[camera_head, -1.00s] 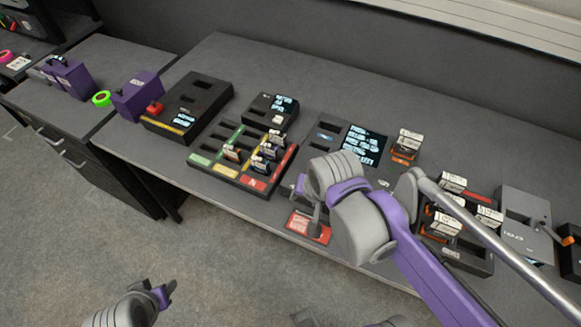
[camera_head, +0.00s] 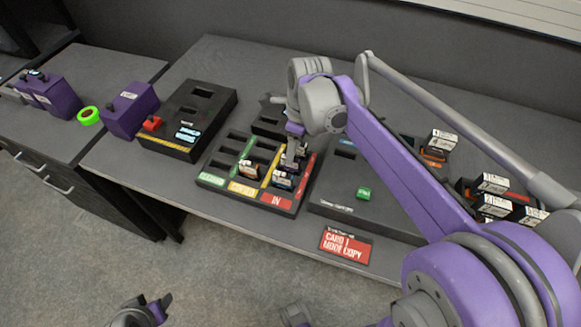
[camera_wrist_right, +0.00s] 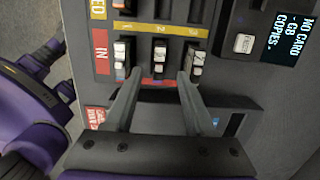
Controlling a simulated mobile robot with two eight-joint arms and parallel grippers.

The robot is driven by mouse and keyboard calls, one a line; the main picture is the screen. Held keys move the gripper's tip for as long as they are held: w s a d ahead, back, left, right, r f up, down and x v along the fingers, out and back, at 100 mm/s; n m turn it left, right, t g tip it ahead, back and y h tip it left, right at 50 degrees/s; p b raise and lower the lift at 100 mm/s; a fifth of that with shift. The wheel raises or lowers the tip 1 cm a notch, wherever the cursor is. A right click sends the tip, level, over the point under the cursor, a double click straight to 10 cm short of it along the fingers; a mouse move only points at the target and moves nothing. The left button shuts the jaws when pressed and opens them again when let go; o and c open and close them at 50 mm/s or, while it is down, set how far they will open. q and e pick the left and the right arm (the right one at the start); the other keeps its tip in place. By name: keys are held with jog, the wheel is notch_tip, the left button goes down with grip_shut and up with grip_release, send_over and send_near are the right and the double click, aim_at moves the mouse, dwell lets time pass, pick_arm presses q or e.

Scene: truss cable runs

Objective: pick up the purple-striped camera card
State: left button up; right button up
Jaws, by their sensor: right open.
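Several camera cards stand in the slots of the black sorting tray (camera_head: 212,181), which has green, yellow and red label strips. My right gripper (camera_head: 292,160) is over the tray's right part and hides some cards. In the right wrist view my open right gripper (camera_wrist_right: 160,76) points at the red IN row, with the middle card (camera_wrist_right: 160,52) between and just beyond its fingertips. A left card (camera_wrist_right: 120,52) and a right card (camera_wrist_right: 197,64) stand on either side. I cannot make out a purple stripe for certain. My left gripper (camera_head: 158,305) is low at the front, away from the table.
A black box with a red button (camera_head: 152,124) and purple boxes (camera_head: 130,108) stand to the left. A dark box with a green label (camera_head: 363,193) is close right of the tray. A red card sign (camera_head: 345,245) lies at the front edge. More cards (camera_head: 492,184) stand far right.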

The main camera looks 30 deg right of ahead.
aim_at(290, 167)
jog(key=shift+w+a+f+b, duration=0.1)
jog(key=shift+a+f, duration=0.05)
jog(key=shift+f, duration=0.9)
jog(key=shift+w+a+f+b, duration=0.1)
jog(key=shift+w+f, duration=0.05)
jog(key=shift+f, duration=0.85)
jog(key=shift+w+a+f+b, duration=0.1)
jog(key=shift+a+f, duration=0.05)
jog(key=shift+f, duration=0.9)
grip_shut()
